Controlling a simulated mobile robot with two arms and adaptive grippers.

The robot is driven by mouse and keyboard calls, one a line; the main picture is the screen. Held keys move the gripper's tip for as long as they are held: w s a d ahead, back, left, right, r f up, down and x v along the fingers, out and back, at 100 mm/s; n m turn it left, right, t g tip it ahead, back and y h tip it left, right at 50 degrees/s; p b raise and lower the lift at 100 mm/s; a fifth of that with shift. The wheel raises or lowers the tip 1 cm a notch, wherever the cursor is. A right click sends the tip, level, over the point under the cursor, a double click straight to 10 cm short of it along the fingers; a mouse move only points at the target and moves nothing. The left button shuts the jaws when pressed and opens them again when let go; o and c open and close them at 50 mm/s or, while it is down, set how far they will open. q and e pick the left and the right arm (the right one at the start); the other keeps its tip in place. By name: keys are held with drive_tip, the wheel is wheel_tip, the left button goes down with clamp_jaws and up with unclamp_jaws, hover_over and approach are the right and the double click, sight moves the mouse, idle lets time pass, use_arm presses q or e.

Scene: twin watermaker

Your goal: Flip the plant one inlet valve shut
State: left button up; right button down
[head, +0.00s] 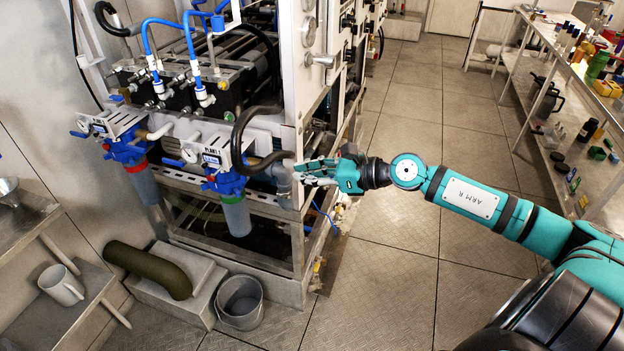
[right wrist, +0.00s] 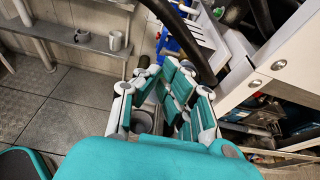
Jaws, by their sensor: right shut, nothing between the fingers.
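The plant one filter unit has a white bracket with a label (head: 205,135), a gauge and a blue filter head (head: 228,184) over a grey-blue bowl (head: 236,214). A small blue lever (head: 182,169) shows at its left side; I cannot tell its exact setting. In the right wrist view a blue part (right wrist: 168,43) shows beyond the fingers, partly hidden by a black hose. My right gripper (head: 308,173) is shut and empty, beside the rack's front corner, right of the filter head and apart from the lever. My left gripper is not in view.
A second filter unit (head: 126,150) with its own blue lever stands further left. A black hose (head: 262,163) arches close to my right gripper. The rack's corner post (head: 298,235) is beside it. The right-hand floor is open.

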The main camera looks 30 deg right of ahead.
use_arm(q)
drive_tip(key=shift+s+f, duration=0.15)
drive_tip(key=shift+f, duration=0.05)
use_arm(e)
drive_tip(key=shift+s+d+r, duration=0.45)
drive_tip(key=shift+s+r, duration=0.05)
drive_tip(key=shift+s, duration=0.3)
